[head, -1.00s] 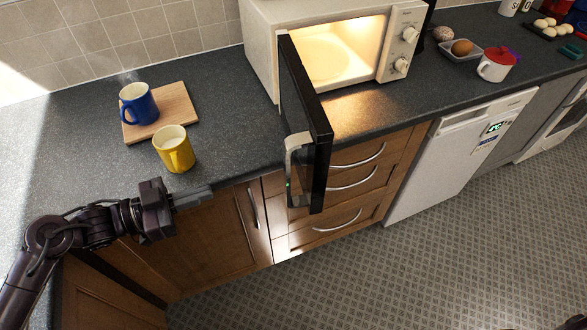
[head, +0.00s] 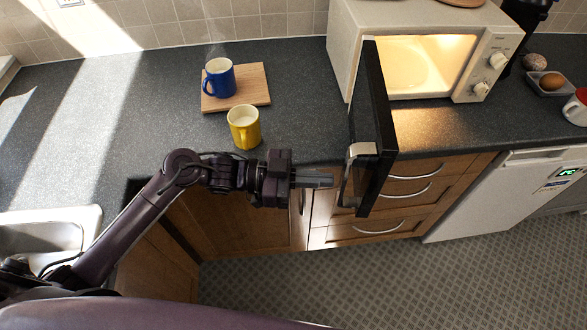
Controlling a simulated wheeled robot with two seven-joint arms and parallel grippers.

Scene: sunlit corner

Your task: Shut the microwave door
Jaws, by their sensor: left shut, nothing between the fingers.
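The white microwave (head: 345,45) stands on the counter at the upper right, its lit inside showing. Its black door (head: 373,125) is wide open and sticks out past the counter's front edge, with a pale handle (head: 360,150) on its left face. My left gripper (head: 330,178) is shut and empty, its fingers pointing right. In the picture its tips are just left of the door's lower part; I cannot tell whether they touch it. My right gripper is not in view.
A yellow mug (head: 244,128) stands on the counter behind my left gripper. A blue mug (head: 220,78) is on a wooden board (head: 255,85). A bowl with an egg (head: 552,82) and a red-lidded pot (head: 576,108) are at right. A sink (head: 50,228) is at left.

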